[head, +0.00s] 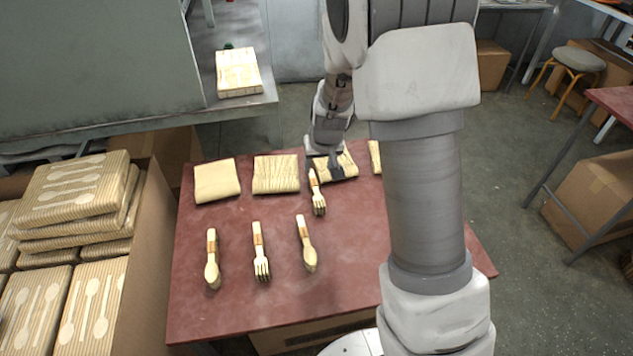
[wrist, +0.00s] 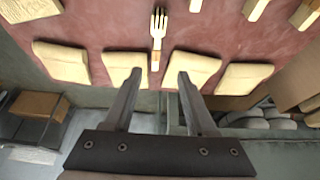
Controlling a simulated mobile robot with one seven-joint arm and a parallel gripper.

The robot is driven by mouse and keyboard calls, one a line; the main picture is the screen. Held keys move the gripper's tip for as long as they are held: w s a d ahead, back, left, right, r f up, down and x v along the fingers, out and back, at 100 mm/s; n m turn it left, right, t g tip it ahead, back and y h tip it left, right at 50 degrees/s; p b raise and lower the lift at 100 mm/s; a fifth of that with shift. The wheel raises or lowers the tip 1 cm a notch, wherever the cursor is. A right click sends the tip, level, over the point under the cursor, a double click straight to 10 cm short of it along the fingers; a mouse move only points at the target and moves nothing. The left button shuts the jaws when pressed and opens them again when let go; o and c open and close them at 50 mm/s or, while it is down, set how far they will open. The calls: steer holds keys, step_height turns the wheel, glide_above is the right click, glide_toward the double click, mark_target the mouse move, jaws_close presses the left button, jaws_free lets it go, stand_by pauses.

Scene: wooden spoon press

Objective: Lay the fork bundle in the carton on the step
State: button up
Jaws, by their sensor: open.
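A fork bundle (head: 317,192) with an orange band lies on the red table, tines toward the front edge. It also shows in the wrist view (wrist: 157,38), tines pointing away from my gripper. Another fork bundle (head: 260,252) lies nearer the front, between two spoon bundles (head: 212,260) (head: 306,243). My gripper (wrist: 160,73) is open and empty, its fingers pointing at the handle end of the first fork bundle, one to each side in the picture. In the head view my gripper (head: 327,163) is partly hidden by my arm. I cannot tell which carton is on the step.
Several pale flat packs (head: 217,180) stand in a row along the table's (head: 350,245) far side. A cardboard box (head: 150,260) with printed packs (head: 75,190) stands at the left. Another box (head: 595,195) and a stool (head: 578,60) are at the right.

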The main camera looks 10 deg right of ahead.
steer(key=b, duration=0.3)
glide_above(316, 188)
steer(key=s, duration=0.3)
step_height(316, 188, down, 11)
steer(key=shift+w+a, duration=0.1)
steer(key=shift+a, duration=0.05)
steer(key=shift+b+x, duration=1.25)
steer(key=shift+x, duration=1.9)
steer(key=shift+w+r, duration=0.15)
jaws_close()
